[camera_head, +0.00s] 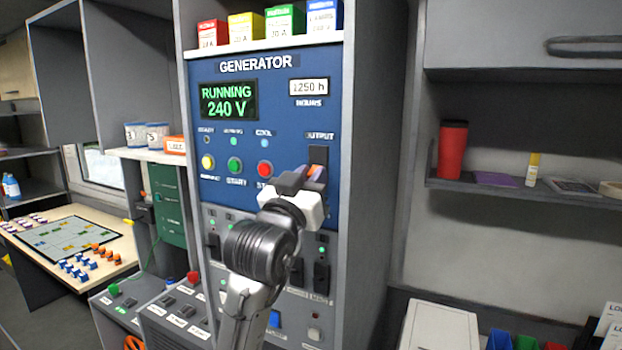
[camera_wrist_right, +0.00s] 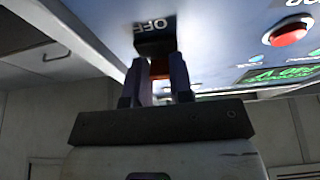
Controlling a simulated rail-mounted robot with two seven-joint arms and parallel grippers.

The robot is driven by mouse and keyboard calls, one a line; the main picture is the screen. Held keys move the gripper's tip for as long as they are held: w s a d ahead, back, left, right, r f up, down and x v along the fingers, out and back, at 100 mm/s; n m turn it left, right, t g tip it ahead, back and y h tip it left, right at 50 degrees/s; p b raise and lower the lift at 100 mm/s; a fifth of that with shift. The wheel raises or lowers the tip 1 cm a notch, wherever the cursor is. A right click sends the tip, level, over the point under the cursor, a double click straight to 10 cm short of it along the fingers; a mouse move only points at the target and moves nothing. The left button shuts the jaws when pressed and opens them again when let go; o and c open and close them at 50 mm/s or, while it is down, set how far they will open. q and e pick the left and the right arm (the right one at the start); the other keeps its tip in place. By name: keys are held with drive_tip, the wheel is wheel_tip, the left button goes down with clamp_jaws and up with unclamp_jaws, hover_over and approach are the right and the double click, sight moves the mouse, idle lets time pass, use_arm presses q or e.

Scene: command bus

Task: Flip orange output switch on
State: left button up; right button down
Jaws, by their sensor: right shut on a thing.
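The blue generator panel (camera_head: 218,150) reads RUNNING 240 V. The orange output switch (camera_head: 317,172) sits under the OUTPUT label at the panel's right, below a dark plate. My right gripper (camera_head: 306,178) is at the switch, with its fingers around it and shut on it. My left gripper is not in view.
A red stop button (camera_head: 265,169) and a green start button (camera_head: 235,165) are left of my right gripper. Black switches (camera_head: 321,275) sit on the grey panel below.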

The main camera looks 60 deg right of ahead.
sight(317, 165)
drive_tip(key=shift+a+r+y+p, duration=0.1)
drive_tip(key=shift+r+y+p, duration=0.3)
drive_tip(key=shift+p, duration=0.15)
wheel_tip(317, 165, up, 3)
drive_tip(key=y+p, duration=0.8)
drive_tip(key=p, duration=0.6)
drive_tip(key=shift+g+y, duration=0.3)
drive_tip(key=shift+y, duration=0.1)
drive_tip(key=shift+y+p, duration=0.7)
drive_tip(key=shift+p, duration=0.4)
drive_tip(key=c, duration=1)
unclamp_jaws()
